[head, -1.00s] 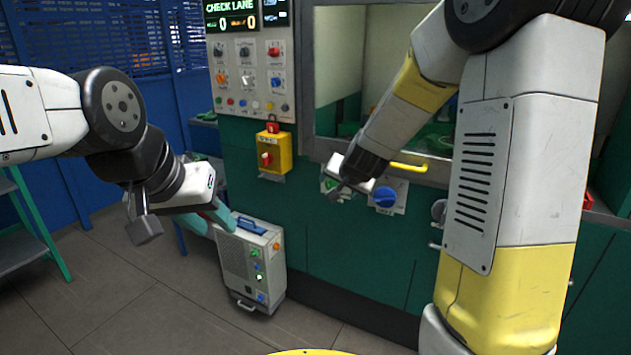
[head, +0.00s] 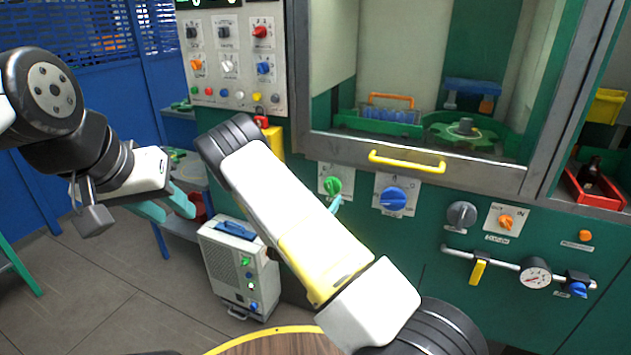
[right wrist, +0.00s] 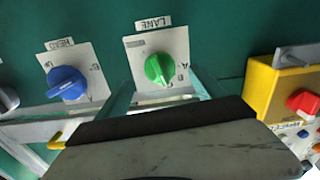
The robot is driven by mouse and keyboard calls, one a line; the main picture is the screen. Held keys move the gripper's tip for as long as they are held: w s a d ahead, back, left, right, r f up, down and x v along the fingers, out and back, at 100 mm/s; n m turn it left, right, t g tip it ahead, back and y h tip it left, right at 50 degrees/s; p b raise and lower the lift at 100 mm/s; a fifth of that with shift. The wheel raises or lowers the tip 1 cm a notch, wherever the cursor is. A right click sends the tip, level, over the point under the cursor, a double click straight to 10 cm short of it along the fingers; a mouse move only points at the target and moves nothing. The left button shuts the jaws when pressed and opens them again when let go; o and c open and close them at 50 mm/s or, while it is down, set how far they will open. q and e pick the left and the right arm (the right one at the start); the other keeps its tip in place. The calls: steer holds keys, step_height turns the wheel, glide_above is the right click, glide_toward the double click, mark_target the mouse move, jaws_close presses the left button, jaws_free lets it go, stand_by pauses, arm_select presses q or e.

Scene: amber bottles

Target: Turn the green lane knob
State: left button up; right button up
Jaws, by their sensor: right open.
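The green lane knob (head: 332,186) sits on a white plate on the green machine front, below the window. In the right wrist view the green knob (right wrist: 160,68) is in plain sight under a "LANE" label, its pointer tilted. My right gripper (right wrist: 163,88) is open, with teal fingers on either side of the knob's lower part; I cannot tell whether they touch it. In the head view my arm hides most of this gripper, and only a teal fingertip shows beside the knob. My left gripper (head: 170,207) hangs at the left, its teal fingers apart and empty.
A blue knob (head: 393,198) is close beside the green one. A yellow handle (head: 407,161) juts out above them. A yellow switch box with a red knob (right wrist: 303,101) is on the other side. A grey case (head: 238,265) stands on the floor.

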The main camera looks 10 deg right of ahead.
mark_target(330, 190)
steer(key=x, duration=0.7)
steer(key=shift+w+d, duration=0.1)
steer(key=shift+w, duration=0.05)
steer(key=shift+c, duration=0.2)
steer(key=c, duration=1.3)
steer(key=shift+n, duration=2.8)
